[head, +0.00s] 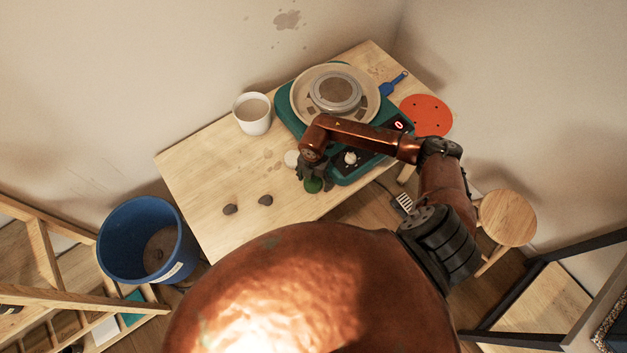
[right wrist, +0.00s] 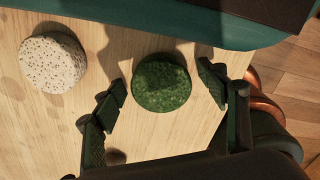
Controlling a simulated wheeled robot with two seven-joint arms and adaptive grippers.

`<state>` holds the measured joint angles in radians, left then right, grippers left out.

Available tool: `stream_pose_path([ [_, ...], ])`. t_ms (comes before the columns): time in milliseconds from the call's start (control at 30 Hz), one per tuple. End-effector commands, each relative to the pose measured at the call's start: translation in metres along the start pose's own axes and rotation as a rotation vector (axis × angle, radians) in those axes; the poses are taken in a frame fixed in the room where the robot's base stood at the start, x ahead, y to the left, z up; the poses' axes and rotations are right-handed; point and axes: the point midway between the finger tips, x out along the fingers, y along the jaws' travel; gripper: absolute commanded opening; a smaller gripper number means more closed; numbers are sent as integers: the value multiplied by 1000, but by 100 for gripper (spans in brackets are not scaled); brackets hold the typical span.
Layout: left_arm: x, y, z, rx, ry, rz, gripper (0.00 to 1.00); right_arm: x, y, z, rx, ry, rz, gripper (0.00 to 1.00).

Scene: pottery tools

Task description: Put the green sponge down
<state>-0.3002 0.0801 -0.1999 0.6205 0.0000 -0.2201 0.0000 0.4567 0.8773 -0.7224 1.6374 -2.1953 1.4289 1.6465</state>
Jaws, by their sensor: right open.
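The green sponge (right wrist: 161,83) is a round, dark green disc. In the right wrist view it appears to rest on the wooden table (right wrist: 150,25), between my right gripper's fingers (right wrist: 165,95), with visible gaps on both sides. My right gripper is open. In the head view the sponge (head: 313,185) shows just below my right gripper (head: 314,178), near the table's front edge. My left gripper is in neither view.
A speckled pale sponge (right wrist: 52,63) lies left of the green one. The teal pottery wheel (head: 284,98) stands behind and to the right. A white cup (head: 252,116), two dark lumps (head: 230,209) and a blue bucket (head: 122,214) are to the left. The front-left tabletop is mostly clear.

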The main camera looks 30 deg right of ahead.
Motion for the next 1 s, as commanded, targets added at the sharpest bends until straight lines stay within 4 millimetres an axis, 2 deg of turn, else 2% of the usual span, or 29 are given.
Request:
stream_pose_path([
  [167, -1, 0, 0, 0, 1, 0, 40, -2, 0, 0, 0, 0, 0, 67],
  [267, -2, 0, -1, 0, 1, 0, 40, -10, 1, 0, -1, -1, 3, 67],
  [700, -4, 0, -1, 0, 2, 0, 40, -96, 1, 1, -1, -2, 3, 67],
  [833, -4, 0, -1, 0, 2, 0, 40, -113, 1, 0, -1, -1, 2, 67],
  [1000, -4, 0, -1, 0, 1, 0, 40, -122, 0, 0, 0, -1, -1, 67],
])
